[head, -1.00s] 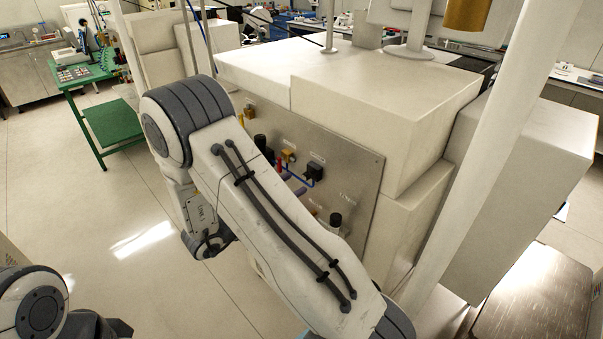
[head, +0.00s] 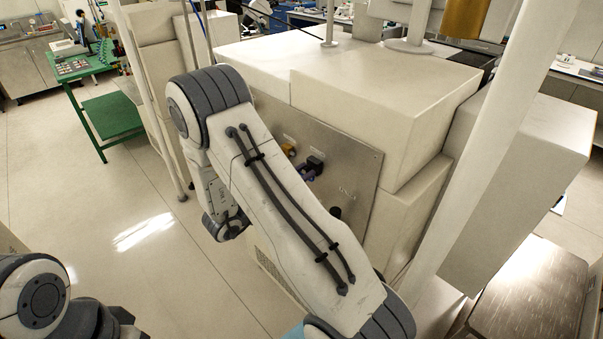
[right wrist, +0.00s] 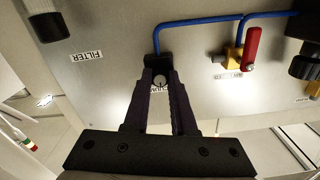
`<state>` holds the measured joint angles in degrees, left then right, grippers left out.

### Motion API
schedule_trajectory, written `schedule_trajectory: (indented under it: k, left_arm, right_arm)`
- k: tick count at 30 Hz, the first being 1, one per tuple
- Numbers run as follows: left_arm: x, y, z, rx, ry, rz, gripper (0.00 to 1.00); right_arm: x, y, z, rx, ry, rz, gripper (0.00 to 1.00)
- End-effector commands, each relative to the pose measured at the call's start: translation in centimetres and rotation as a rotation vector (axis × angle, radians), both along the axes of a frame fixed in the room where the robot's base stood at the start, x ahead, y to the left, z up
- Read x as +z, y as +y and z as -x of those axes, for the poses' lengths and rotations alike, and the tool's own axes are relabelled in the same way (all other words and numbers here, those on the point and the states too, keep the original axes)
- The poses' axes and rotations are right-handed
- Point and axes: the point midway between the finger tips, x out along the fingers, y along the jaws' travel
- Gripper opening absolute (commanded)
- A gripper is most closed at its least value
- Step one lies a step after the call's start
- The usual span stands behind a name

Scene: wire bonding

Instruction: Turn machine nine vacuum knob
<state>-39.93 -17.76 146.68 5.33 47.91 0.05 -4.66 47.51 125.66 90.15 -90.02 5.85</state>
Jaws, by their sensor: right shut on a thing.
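The machine's grey metal front panel (head: 345,160) faces my right arm, which crosses in front and hides much of it. In the right wrist view, my right gripper (right wrist: 160,74) has its dark purple fingers shut around a small black knob (right wrist: 158,62) at the end of a blue tube. A pale round spot shows between the fingers, above a label they partly cover. My left gripper is not in view.
In the right wrist view, a red-handled valve (right wrist: 252,48) on a brass fitting stands right of the gripper, a black knob (right wrist: 306,65) further right, and a black-and-white fitting (right wrist: 45,18) at upper left near a FILTER label. A white post (head: 480,150) stands right of the panel.

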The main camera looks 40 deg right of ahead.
Motion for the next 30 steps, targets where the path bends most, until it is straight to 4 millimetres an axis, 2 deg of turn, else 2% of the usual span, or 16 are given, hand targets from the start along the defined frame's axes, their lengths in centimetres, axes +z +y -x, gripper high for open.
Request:
schedule_trajectory:
  k: [11,30]
  left_arm:
    - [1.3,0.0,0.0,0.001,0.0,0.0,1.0]
    - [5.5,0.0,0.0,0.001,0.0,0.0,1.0]
  right_arm:
    - [0.2,0.0,0.0,0.0,0.145,0.011,0.0]
    - [0.3,0.1,-0.1,0.001,0.733,0.058,0.0]
